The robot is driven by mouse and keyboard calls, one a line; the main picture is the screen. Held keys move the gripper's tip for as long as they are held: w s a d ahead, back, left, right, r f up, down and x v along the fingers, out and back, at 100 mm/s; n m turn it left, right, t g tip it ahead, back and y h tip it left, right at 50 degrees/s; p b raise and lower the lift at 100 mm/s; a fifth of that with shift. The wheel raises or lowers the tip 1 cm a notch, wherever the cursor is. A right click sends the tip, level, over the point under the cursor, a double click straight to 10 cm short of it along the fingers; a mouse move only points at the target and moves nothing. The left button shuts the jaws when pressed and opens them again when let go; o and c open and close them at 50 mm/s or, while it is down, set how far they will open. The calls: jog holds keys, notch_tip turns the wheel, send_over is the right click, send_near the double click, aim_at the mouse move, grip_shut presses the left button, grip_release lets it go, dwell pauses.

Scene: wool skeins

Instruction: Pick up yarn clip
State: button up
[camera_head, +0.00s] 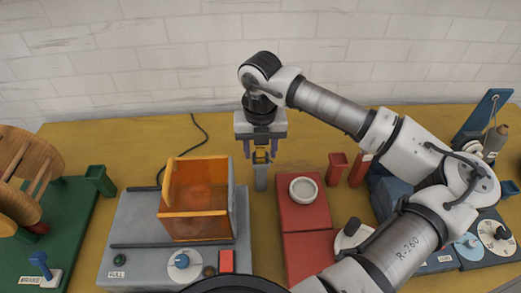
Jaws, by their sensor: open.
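My gripper (260,151) points down over the middle of the table, its two purple-blue fingers apart. A small yellow-and-dark piece (261,157), which looks like the yarn clip, shows between and just below the fingertips. It appears to be at the top of a narrow grey post (261,179). The piece is too small to tell whether the fingers touch it.
An orange open box (197,212) sits on a grey machine (137,235) left of the post. Red blocks with a white round dish (303,190) stand to the right. A green board (68,225) lies far left.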

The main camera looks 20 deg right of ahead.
grip_shut()
dwell(0.3)
